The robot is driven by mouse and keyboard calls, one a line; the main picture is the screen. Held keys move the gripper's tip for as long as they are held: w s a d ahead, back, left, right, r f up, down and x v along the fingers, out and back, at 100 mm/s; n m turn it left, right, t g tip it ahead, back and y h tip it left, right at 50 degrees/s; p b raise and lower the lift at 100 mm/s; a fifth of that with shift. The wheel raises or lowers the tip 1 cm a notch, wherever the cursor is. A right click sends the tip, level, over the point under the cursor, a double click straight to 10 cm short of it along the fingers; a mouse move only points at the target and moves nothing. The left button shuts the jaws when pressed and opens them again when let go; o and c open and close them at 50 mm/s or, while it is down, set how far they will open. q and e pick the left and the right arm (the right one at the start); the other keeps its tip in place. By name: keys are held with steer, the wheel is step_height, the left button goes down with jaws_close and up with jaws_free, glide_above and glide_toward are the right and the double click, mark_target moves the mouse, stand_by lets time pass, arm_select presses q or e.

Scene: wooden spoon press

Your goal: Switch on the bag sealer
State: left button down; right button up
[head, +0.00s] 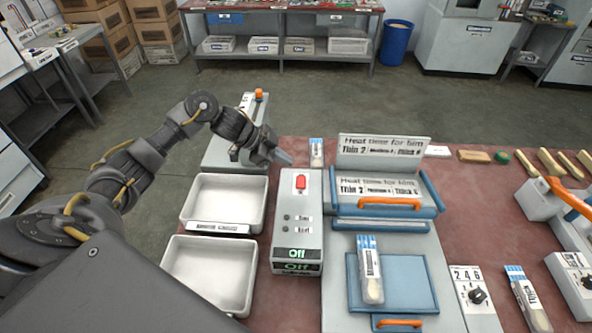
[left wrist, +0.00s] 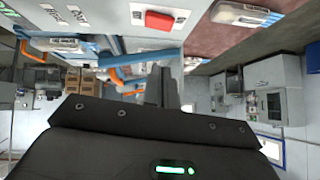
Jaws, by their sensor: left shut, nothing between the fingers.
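A grey control box (head: 297,228) stands in the middle of the table with a red switch (head: 300,182) near its far end. Two small dark lamps sit below the switch, and the green display (head: 297,253) at its near end reads "Off". My left gripper (head: 284,158) is shut and empty, just beyond and left of the red switch, apart from it. In the left wrist view the shut fingers (left wrist: 164,85) point toward the box, and the red switch (left wrist: 158,20) shows above them. A machine with an orange lever (head: 570,200) stands at the right edge. My right gripper is out of view.
Two white trays (head: 186,222) lie left of the box. A grey and blue press with an orange handle (head: 388,203) and a heat-time sign (head: 384,148) stands right of it. A dial box (head: 475,297) and bagged spoons (head: 370,270) lie nearer.

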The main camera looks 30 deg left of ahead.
mark_target(297, 180)
arm_select(q)
steer(key=p+x, duration=0.1)
steer(key=x, duration=0.4)
steer(key=shift+f, duration=0.1)
step_height(297, 180, down, 2)
steer(key=shift+w+a+f+p, duration=0.1)
steer(key=shift+w+p, duration=0.1)
steer(key=shift+p, duration=0.2)
steer(key=shift+w+a+f, duration=0.1)
steer(key=shift+f, duration=0.55)
